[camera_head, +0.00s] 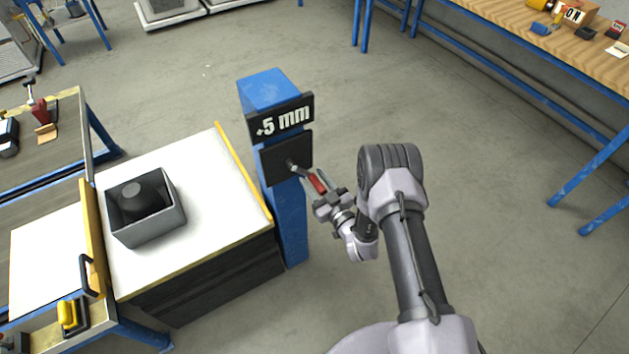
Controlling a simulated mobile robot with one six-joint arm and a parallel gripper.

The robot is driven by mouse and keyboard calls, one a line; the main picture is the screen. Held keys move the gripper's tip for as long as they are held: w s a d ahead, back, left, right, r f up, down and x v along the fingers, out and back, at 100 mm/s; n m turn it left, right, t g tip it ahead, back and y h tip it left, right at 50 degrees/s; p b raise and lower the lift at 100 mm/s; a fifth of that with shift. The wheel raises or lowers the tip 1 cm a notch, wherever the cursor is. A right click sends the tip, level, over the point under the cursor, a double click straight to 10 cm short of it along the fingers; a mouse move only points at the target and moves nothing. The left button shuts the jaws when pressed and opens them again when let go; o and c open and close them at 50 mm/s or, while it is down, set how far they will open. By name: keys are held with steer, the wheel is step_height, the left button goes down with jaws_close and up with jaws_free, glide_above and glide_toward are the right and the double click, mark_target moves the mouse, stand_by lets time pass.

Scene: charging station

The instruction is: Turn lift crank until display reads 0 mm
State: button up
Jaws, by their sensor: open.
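The display (284,121) at the top of a blue post (292,222) reads "+5 mm". Below it is a black plate (286,158) from which the lift crank (298,169) sticks out, with a red handle (317,183) at its outer end. My gripper (323,195) is open, with its fingers at the red handle. I cannot tell whether the fingers touch the handle. The gripper hides part of the handle's lower end.
Left of the post is a white-topped lift table (211,240) with yellow edges, carrying a grey open box (146,235) with a dark object (133,197) inside. A workbench (560,45) stands at the upper right.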

jaws_close()
stand_by(1.3)
